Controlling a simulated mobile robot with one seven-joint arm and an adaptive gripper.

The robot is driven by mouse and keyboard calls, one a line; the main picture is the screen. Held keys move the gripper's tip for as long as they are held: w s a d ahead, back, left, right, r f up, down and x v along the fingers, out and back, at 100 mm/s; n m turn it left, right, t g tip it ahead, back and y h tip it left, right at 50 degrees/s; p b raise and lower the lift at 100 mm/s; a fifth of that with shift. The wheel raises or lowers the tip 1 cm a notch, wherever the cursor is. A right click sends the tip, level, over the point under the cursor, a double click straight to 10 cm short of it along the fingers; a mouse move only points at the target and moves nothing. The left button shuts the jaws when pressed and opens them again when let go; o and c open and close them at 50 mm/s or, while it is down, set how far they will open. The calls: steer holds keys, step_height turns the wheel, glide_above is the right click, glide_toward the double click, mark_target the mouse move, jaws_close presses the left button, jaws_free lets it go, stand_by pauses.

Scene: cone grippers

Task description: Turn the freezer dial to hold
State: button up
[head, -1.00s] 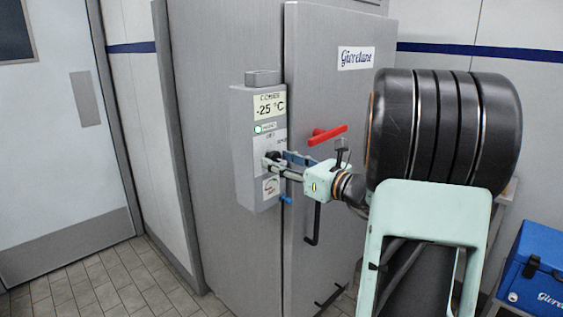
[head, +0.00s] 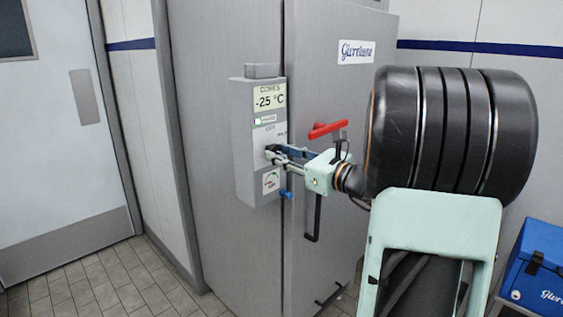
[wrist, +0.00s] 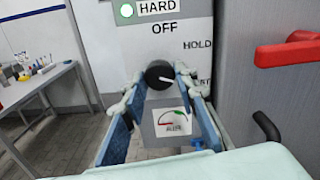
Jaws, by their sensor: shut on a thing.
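The freezer dial is a round black knob with a white pointer line, on the grey control box (head: 258,180). In the wrist view the dial (wrist: 158,72) sits between my blue-padded fingertips. Its pointer lies toward the right and slightly down, below the HOLD label (wrist: 198,44) and roughly toward a lower label partly hidden by a finger. OFF (wrist: 165,28) is printed above the dial. My gripper (wrist: 160,80) is shut on the dial; in the head view my gripper (head: 274,153) reaches it from the right and hides most of it.
A red handle (head: 327,130) and a dark vertical handle (head: 314,218) are on the grey freezer door, close to my wrist. A small blue knob (head: 286,194) is below the dial. A blue cool box (head: 535,270) stands at lower right. The floor at left is clear.

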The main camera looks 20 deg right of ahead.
steer(key=n+b, duration=0.9)
steer(key=b, duration=0.5)
steer(key=shift+f+n, duration=0.1)
steer(key=shift+n, duration=0.3)
steer(key=o, duration=1.1)
steer(key=shift+o, duration=0.2)
steer(key=v, duration=1.2)
